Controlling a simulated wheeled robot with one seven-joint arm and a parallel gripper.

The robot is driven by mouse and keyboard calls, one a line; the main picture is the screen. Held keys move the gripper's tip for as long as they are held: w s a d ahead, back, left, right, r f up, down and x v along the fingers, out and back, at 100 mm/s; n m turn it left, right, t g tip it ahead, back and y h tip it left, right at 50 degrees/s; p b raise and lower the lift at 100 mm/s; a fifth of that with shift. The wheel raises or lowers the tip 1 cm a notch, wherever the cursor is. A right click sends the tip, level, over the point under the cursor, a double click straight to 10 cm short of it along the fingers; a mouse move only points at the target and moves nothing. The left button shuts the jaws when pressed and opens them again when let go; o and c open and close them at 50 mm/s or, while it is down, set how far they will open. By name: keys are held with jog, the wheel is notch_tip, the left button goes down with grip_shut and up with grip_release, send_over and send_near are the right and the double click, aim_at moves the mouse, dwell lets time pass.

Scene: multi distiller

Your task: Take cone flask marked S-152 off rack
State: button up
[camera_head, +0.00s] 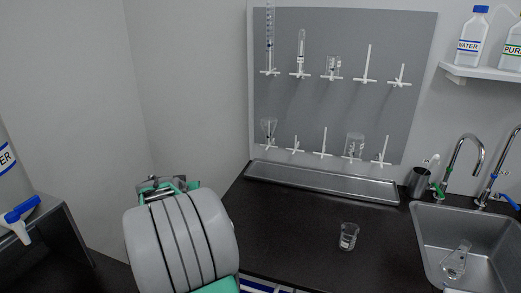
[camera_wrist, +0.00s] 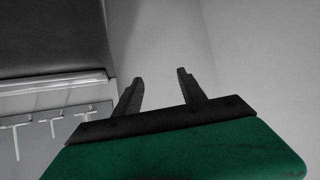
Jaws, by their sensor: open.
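A grey peg rack (camera_head: 345,100) hangs on the back wall with white pegs in two rows. A clear cone-shaped flask (camera_head: 268,128) hangs upside down on the lower row's left end. Another clear vessel (camera_head: 355,144) hangs further right on the lower row. No S-152 marking is legible on either. My gripper (camera_wrist: 160,82) is open and empty in the wrist view, with the rack's pegs at the lower left there. In the head view my arm stands at the lower left, apart from the rack, and largely hides the gripper.
A metal drip tray (camera_head: 320,182) lies below the rack. A glass beaker (camera_head: 348,236) stands on the dark counter (camera_head: 290,230). The sink (camera_head: 470,225) at right holds a clear glass vessel (camera_head: 456,262). Tall taps (camera_head: 465,150) rise behind it. A shelf (camera_head: 488,72) bears bottles.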

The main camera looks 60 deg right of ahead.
jog(key=s+d+r+m+g+h, duration=0.1)
jog(key=s+d+m+h, duration=0.15)
jog(key=d, duration=0.55)
jog(key=s+d+r+m+g+h, duration=0.1)
jog(key=s+d+r+h, duration=0.15)
jog(key=d, duration=0.55)
jog(key=m+g+h+p, duration=0.1)
jog(key=m+g+h, duration=0.1)
jog(key=h, duration=0.1)
send_near(268, 143)
jog(key=d, duration=0.5)
jog(key=w+d, duration=0.1)
jog(key=d, duration=0.4)
jog(key=shift+w+d+r, duration=0.1)
jog(key=shift+w+d, duration=0.1)
jog(key=shift+d, duration=0.15)
jog(key=shift+w+d+r, duration=0.15)
jog(key=shift+d+r, duration=0.1)
jog(key=shift+d, duration=0.25)
grip_shut()
jog(key=shift+r+p, duration=1.3)
jog(key=shift+r, duration=5.25)
